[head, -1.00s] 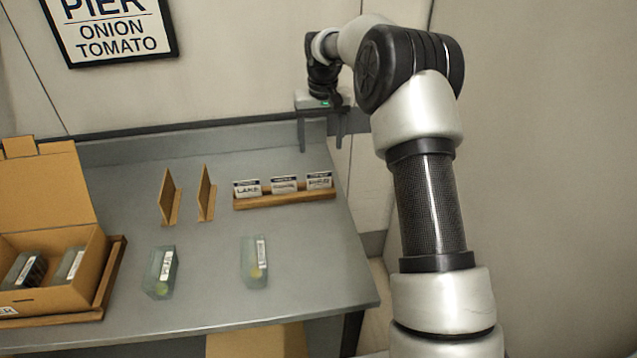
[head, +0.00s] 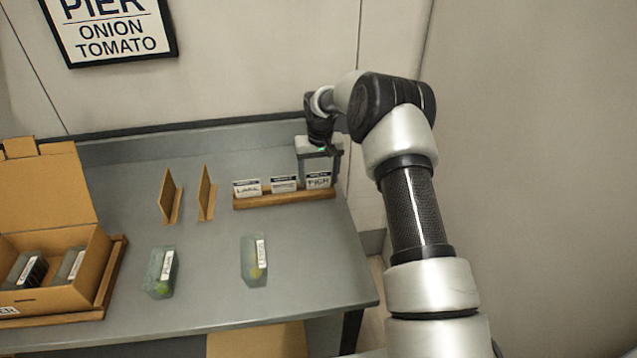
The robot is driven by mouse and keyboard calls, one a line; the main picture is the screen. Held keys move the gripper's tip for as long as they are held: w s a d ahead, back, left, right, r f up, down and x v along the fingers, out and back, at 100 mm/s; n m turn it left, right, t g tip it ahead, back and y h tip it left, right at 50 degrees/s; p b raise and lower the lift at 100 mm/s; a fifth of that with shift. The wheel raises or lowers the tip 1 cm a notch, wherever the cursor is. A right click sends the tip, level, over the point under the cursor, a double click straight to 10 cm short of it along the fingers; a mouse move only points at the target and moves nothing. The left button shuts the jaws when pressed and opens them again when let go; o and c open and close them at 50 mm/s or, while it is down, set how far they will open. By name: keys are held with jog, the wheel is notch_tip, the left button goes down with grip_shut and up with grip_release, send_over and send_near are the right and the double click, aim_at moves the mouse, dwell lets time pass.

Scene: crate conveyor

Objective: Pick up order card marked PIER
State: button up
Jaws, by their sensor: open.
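Three white order cards stand in a row in a wooden holder (head: 284,200) at the back right of the table. The rightmost card (head: 318,180) reads PIER. The left card (head: 247,187) reads LAKE, and the middle card (head: 284,184) is too small to read. My gripper (head: 319,176) points down at the PIER card, its two fingers apart on the left and right of it. It is open. I cannot tell whether the fingers touch the card.
Two clear containers (head: 161,272) (head: 254,261) stand on the front of the table. Two cardboard pieces (head: 169,197) (head: 206,194) stand behind them. An open cardboard box (head: 95,268) with containers sits on a wooden tray at left. A wall sign (head: 122,47) reads PIER, ONION, TOMATO.

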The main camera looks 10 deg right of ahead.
jog(key=c, duration=0.8)
